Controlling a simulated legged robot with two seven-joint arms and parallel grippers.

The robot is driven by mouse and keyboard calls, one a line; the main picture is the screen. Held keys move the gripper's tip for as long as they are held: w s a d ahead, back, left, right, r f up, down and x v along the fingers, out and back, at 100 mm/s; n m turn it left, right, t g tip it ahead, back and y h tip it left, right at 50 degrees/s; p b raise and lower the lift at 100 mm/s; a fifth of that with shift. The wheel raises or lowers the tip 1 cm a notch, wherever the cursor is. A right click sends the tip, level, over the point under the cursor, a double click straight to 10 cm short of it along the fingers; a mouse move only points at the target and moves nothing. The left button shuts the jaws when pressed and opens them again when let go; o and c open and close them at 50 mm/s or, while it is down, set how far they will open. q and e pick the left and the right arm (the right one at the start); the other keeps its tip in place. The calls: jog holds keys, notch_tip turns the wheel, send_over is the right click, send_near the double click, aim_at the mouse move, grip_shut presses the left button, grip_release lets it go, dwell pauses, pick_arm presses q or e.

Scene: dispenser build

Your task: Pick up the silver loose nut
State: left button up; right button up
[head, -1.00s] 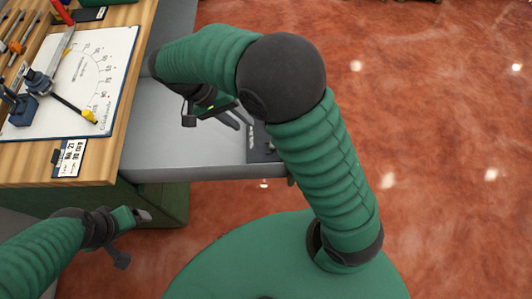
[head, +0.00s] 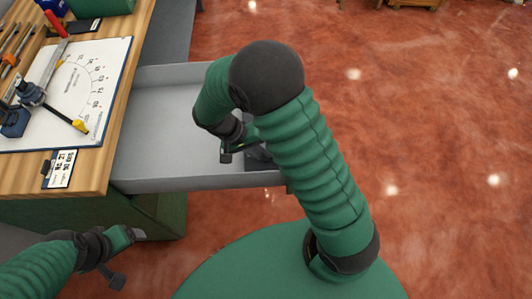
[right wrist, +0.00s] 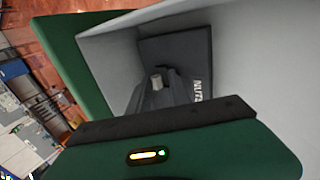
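The silver nut (right wrist: 156,80) shows small in the right wrist view, over the dark pad (right wrist: 180,60) marked NUTS in the corner of the grey drawer. My right gripper (right wrist: 160,88) reaches down into the drawer, its dark fingers around or close beside the nut. They look apart; contact with the nut cannot be made out. In the head view the right gripper (head: 238,155) is partly hidden by its own arm, and the nut is hidden. My left gripper (head: 128,258) is open and empty at the lower left, away from the drawer.
The grey drawer (head: 165,130) has raised walls near the right gripper. The wooden bench (head: 105,170) at left carries a white dial board (head: 95,75), a label card (head: 62,168) and tools. The drawer's middle is bare.

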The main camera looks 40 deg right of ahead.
jog(key=shift+d, duration=0.1)
jog(key=shift+f, duration=0.1)
jog(key=c, duration=0.3)
grip_shut()
jog(key=shift+s+a, duration=0.1)
jog(key=shift+a, duration=0.1)
notch_tip(320, 180, up, 10)
jog(key=p, duration=0.1)
jog(key=shift+w+p, duration=0.25)
jog(key=shift+p, duration=0.15)
